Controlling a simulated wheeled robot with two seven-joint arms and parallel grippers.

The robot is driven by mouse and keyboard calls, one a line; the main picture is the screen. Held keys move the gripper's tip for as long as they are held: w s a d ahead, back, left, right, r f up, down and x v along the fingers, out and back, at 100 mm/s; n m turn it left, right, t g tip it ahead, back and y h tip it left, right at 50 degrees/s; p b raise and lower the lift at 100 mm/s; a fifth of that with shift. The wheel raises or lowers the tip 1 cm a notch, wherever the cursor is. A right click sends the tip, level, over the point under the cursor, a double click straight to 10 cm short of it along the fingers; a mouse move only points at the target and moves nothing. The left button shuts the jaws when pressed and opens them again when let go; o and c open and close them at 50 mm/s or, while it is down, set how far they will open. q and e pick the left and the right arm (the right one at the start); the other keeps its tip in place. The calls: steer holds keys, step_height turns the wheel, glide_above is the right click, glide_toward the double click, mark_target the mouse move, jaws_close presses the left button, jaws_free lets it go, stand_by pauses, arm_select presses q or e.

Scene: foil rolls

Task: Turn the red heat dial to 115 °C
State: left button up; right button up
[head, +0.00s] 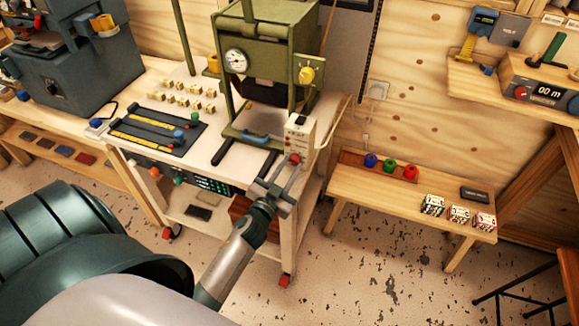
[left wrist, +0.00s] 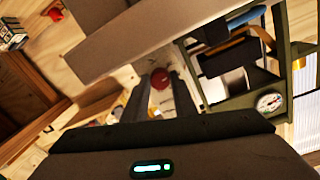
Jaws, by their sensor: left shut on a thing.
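The red heat dial (head: 295,159) sits low on the front of a cream control box (head: 300,135) at the right front corner of the press bench. My left gripper (head: 286,173) reaches up to the dial, and its two fingers are shut on it. In the left wrist view the red dial (left wrist: 160,78) shows between the fingertips of my left gripper (left wrist: 163,88). The dial's scale and pointer are too small or hidden to read. My right gripper is in neither view.
The green press (head: 268,60) with a round gauge and a yellow knob stands behind the box. A dark mat (head: 158,125) with yellow strips lies to its left. A low wooden bench (head: 400,200) with coloured rolls stands to the right. Open floor lies in front.

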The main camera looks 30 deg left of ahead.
arm_select(q)
steer(key=m, duration=0.2)
steer(key=shift+m, duration=0.3)
steer(key=m, duration=0.3)
steer(key=shift+m+p, duration=0.3)
steer(key=shift+p, duration=0.1)
steer(key=m, duration=0.5)
steer(key=shift+d+r+m+g+y, duration=0.1)
steer(key=shift+m+g+y, duration=0.2)
steer(key=shift+m+y, duration=0.1)
steer(key=m, duration=0.5)
steer(key=shift+y, duration=0.3)
steer(key=m, duration=0.3)
steer(key=shift+d, duration=0.1)
steer(key=shift+m+y, duration=0.3)
steer(key=shift+m, duration=1)
steer(key=o, duration=1)
